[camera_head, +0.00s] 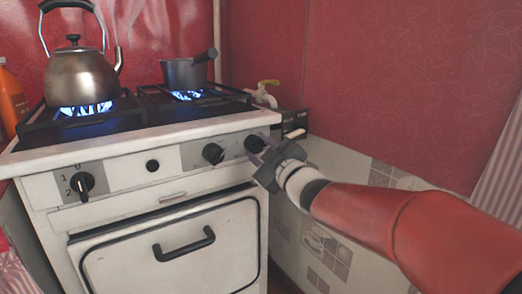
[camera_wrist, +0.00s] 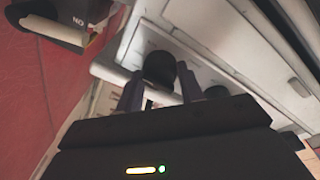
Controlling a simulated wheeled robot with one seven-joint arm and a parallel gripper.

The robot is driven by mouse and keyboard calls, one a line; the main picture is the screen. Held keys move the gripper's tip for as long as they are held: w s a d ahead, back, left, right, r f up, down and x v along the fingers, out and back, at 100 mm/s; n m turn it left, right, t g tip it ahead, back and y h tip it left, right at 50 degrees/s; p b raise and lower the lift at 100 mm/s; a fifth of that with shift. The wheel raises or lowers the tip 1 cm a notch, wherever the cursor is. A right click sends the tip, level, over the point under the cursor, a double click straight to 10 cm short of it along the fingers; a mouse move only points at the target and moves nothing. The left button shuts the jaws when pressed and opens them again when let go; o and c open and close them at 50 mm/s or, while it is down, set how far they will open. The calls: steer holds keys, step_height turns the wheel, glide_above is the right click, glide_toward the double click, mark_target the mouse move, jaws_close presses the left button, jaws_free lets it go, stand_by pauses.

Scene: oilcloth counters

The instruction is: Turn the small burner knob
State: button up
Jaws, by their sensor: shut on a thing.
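The stove's front panel (camera_head: 130,172) carries several black knobs. The rightmost knob (camera_head: 255,143) is partly hidden by my gripper (camera_head: 260,153), which reaches it from the right. In the wrist view, this black knob (camera_wrist: 160,68) sits between the two fingers of my gripper (camera_wrist: 160,88), and the jaws are shut on it. The neighbouring knob (camera_head: 213,153) is free, just to the left; it also shows in the wrist view (camera_wrist: 216,91). Which knob serves the small burner is not marked legibly. Blue flames burn under the small pot (camera_head: 184,75) and under the kettle (camera_head: 80,77).
A far-left knob (camera_head: 82,185) has number marks beside it. The oven door (camera_head: 110,270) with its black handle (camera_head: 184,244) is closed below the panel. An orange bottle (camera_head: 11,100) stands at left.

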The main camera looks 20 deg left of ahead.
steer(key=m, duration=0.5)
steer(key=shift+t+h+p, duration=0.3)
steer(key=shift+h+p, duration=0.1)
steer(key=shift+m+h+p, duration=0.3)
steer(key=shift+m+p, duration=0.25)
steer(key=shift+m, duration=1.75)
steer(key=shift+f, duration=0.1)
steer(key=o, duration=1)
steer(key=shift+s, duration=0.1)
steer(key=shift+v, duration=3.85)
